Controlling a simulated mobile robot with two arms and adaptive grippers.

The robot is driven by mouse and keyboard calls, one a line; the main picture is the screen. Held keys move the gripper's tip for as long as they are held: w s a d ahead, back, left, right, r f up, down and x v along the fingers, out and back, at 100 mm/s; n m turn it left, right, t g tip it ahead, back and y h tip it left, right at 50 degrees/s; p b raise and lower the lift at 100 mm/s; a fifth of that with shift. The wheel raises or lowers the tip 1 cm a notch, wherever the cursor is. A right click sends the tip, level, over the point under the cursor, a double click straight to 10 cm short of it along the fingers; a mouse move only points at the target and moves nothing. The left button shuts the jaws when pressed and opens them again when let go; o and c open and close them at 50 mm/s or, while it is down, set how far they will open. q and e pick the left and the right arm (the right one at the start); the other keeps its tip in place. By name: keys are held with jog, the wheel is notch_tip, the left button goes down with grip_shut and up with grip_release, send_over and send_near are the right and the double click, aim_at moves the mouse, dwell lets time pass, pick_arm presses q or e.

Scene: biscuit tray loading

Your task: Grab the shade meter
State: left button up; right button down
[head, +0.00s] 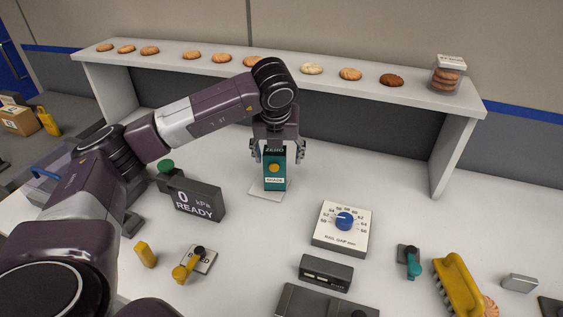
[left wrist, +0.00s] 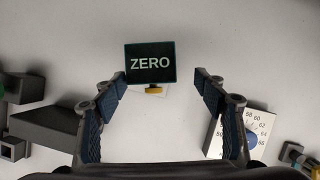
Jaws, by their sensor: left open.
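The shade meter (head: 274,170) is a teal upright box with a dark top reading ZERO, a yellow button and a SHADE label. It stands on a pale plate (head: 266,194) on the white table. In the left wrist view, the meter (left wrist: 150,62) shows its ZERO face, with its yellow button below. My left gripper (head: 272,156) is right at the meter, over its upper part. My right gripper is not in view.
A pressure display (head: 197,201) reading 0 kPa READY stands left of the meter. A rail gap dial (head: 343,229) lies to the right. A shelf (head: 290,70) with several biscuits and a jar (head: 446,76) stands behind. A yellow brush (head: 458,284) is at front right.

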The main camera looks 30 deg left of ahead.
pick_arm(q)
jog(key=shift+a+f+p, duration=0.4)
jog(key=shift+f, duration=0.3)
jog(key=x, duration=0.1)
jog(key=p+x, duration=0.1)
jog(key=x, duration=0.1)
jog(key=p+x, duration=0.1)
jog(key=x, duration=0.1)
jog(key=shift+w+a+r, duration=0.1)
jog(key=shift+w+a, duration=0.05)
jog(key=shift+a, duration=0.15)
jog(key=c, duration=1.5)
jog(key=shift+r, duration=0.1)
jog(key=shift+c, duration=1.1)
jog(key=shift+r, duration=0.1)
